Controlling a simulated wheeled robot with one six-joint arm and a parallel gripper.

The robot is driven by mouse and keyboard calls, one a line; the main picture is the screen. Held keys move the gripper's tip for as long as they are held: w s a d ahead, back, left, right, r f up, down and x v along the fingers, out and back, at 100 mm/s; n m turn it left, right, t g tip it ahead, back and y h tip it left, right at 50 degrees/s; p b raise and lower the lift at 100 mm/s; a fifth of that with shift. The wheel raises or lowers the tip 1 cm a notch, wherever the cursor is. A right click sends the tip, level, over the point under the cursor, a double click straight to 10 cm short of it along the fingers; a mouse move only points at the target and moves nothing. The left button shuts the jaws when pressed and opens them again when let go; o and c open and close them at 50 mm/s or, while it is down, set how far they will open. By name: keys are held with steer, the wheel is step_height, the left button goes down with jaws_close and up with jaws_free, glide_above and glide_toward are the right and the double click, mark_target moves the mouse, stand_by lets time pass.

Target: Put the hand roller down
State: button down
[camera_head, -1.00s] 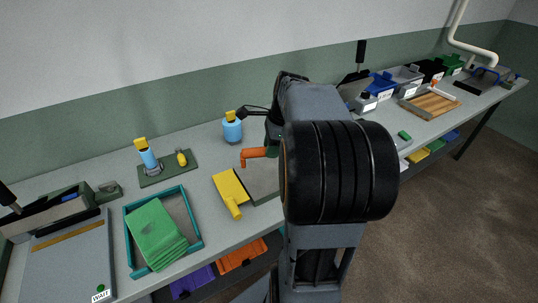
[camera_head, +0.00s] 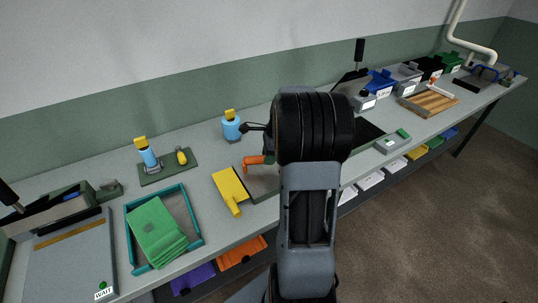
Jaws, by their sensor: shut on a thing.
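My arm (camera_head: 312,215) rises in the middle of the picture and its thick black joint covers the bench behind it. My gripper is hidden behind the arm, so its jaws and whatever they hold do not show. I cannot make out the hand roller with certainty. Left of my arm, an orange angled handle (camera_head: 253,160) shows over a grey plate, partly covered by the arm. A small dark part (camera_head: 251,127) sticks out beside the blue bottle; I cannot tell what it belongs to.
A yellow scoop-like tray (camera_head: 229,184) lies left of the orange handle. A teal-rimmed tray (camera_head: 195,228) holds green cloths. A blue bottle (camera_head: 231,126) stands near the wall. To the right are a wooden board (camera_head: 428,103) and several bins. Bare bench shows between the trays.

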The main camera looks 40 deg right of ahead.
steer(key=shift+f, duration=0.15)
steer(key=c, duration=0.8)
jaws_free()
steer(key=v, duration=1.1)
steer(key=s+a+r+n+h, duration=0.2)
steer(key=s+a+n, duration=0.1)
steer(key=a+n, duration=0.95)
steer(key=s+a+f+n+t, duration=0.1)
steer(key=s+a+n, duration=0.1)
steer(key=a+n, duration=0.1)
steer(key=s+a+f+n+t, duration=0.1)
steer(key=s+a+n, duration=0.2)
steer(key=a+n, duration=0.1)
steer(key=s+a+f+n, duration=0.2)
steer(key=s+a+n, duration=0.1)
steer(key=n, duration=0.1)
steer(key=shift+a+n+t, duration=0.3)
steer(key=shift+n+t, duration=0.05)
steer(key=shift+t, duration=0.05)
